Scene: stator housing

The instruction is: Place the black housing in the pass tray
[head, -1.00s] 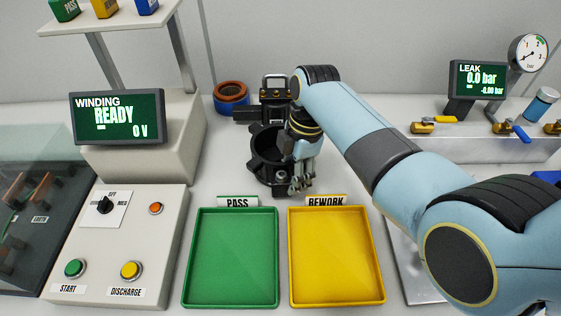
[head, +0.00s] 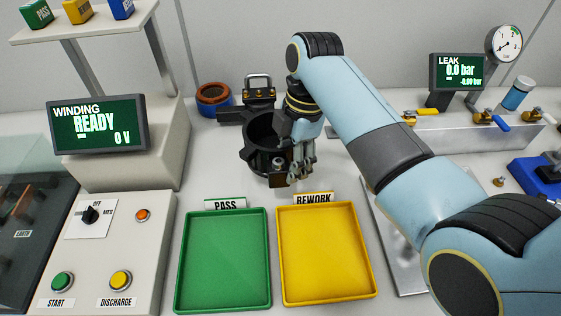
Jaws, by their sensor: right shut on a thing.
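The black housing (head: 262,132) is a round, open-topped ring with lugs, in the middle of the head view behind the trays. My right gripper (head: 296,172) is shut on the near right side of its wall, and the fingers hide part of that side. I cannot tell whether the housing's underside touches the bench. The green pass tray (head: 222,304) lies in front and to the left of the housing, and it is empty. My left gripper is not in the view.
An empty yellow rework tray (head: 325,298) lies right of the pass tray. A dark fixture with a metal handle (head: 258,86) stands behind the housing. A blue and copper ring (head: 213,97) is at the back. The winding control box (head: 108,250) stands left of the trays.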

